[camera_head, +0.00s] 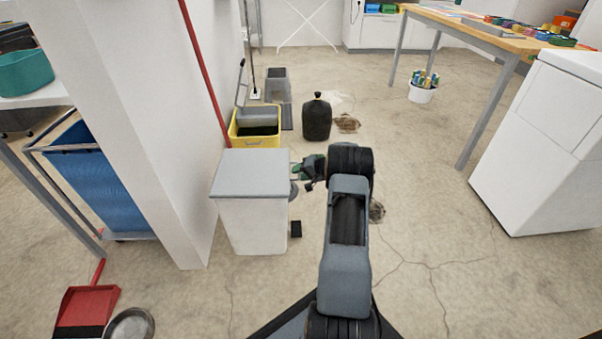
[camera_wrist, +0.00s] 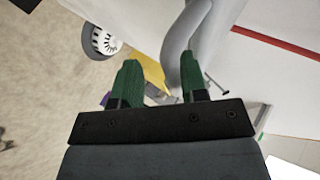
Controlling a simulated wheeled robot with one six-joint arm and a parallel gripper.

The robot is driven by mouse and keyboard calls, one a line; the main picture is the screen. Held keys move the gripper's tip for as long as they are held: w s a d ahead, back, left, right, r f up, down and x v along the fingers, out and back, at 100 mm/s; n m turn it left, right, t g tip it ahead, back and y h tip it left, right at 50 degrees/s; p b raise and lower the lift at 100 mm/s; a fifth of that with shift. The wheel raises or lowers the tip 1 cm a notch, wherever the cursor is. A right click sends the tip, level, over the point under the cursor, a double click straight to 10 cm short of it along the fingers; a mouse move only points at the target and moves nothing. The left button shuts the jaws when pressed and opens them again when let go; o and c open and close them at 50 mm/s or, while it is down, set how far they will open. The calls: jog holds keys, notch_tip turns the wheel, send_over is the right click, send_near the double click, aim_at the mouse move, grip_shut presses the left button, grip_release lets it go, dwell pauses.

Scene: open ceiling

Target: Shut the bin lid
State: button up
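The white bin (camera_head: 255,225) stands upright on the floor left of my arm. Its grey lid (camera_head: 252,173) lies flat across the top and looks shut. My gripper (camera_head: 302,171) is just right of the lid's right edge, at about lid height in the picture; I cannot tell whether it touches. In the wrist view my gripper (camera_wrist: 157,85) has its green fingers apart, with no object clearly held between them. A curved grey part shows beyond the right finger there; I cannot tell what it belongs to.
A yellow mop bucket (camera_head: 240,133) stands behind the bin, and a black container (camera_head: 316,120) behind my gripper. A white pillar (camera_head: 165,150) rises to the left. A small black block (camera_head: 296,229) lies by the bin's base. Floor to the right is mostly clear.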

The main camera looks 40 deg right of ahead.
jog(key=shift+r, duration=0.1)
jog(key=p+v, duration=0.5)
jog(key=v, duration=0.8)
jog(key=shift+s+d, duration=0.2)
jog(key=shift+s, duration=0.15)
